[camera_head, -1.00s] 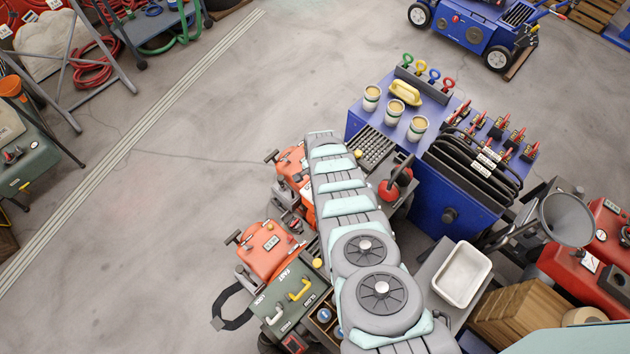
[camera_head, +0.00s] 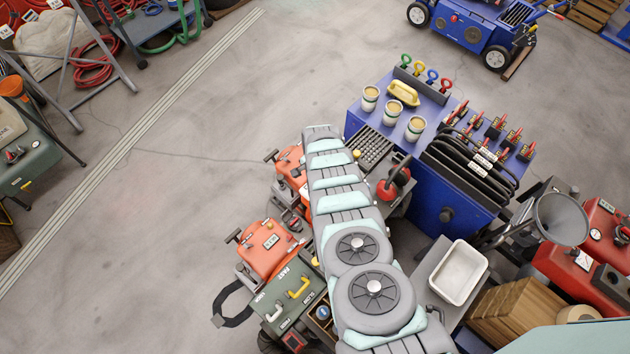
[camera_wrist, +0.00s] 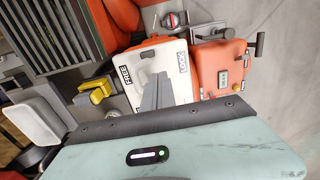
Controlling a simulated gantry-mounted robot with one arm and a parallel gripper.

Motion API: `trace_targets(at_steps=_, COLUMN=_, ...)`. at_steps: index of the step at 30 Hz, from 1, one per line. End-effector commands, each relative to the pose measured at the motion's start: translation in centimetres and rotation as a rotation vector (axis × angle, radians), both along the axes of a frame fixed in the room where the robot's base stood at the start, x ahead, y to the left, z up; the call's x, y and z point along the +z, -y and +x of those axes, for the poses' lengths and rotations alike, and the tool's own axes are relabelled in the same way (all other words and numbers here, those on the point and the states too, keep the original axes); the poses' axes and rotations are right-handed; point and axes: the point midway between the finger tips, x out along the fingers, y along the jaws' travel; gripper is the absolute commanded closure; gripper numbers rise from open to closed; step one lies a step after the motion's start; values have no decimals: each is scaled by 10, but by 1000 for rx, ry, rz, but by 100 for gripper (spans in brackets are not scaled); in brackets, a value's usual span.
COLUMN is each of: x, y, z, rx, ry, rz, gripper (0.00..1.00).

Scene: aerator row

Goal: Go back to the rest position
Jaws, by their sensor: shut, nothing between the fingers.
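My gripper (camera_wrist: 158,92) shows in the wrist view as narrow grey fingers, shut and empty. It hangs in front of a pale panel (camera_wrist: 146,64) with FREE and LOCK labels. I cannot tell how far its tips are from the panel. A yellow handle (camera_wrist: 95,91) is to the left of the fingers, and an orange unit (camera_wrist: 218,66) to the right. In the head view my arm runs up the middle over the machine row, and its own links hide the gripper. The green control panel (camera_head: 293,295) with a white and a yellow handle lies left of my arm.
A blue cabinet (camera_head: 447,214) with cups and a yellow-handled block stands right of my arm. A white tray (camera_head: 460,273), a funnel (camera_head: 561,219) and red machines (camera_head: 580,258) are further right. Orange units (camera_head: 266,249) stand close on the left. Open floor (camera_head: 170,180) lies beyond them.

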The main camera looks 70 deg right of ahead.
Motion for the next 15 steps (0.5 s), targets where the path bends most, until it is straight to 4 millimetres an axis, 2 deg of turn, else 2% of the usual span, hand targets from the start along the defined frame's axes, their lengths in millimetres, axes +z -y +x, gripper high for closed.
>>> trace_targets(at_steps=1, x=11, y=0, z=0, rx=1, ry=0, rz=0, gripper=100)
trace_targets(at_steps=3, x=18, y=0, z=1, rx=1, ry=1, rz=1, gripper=100)
trace_targets(at_steps=12, x=48, y=0, z=0, rx=0, ry=0, rz=0, gripper=100)
trace_targets(at_steps=15, x=52, y=0, z=0, rx=0, ry=0, rz=0, gripper=100)
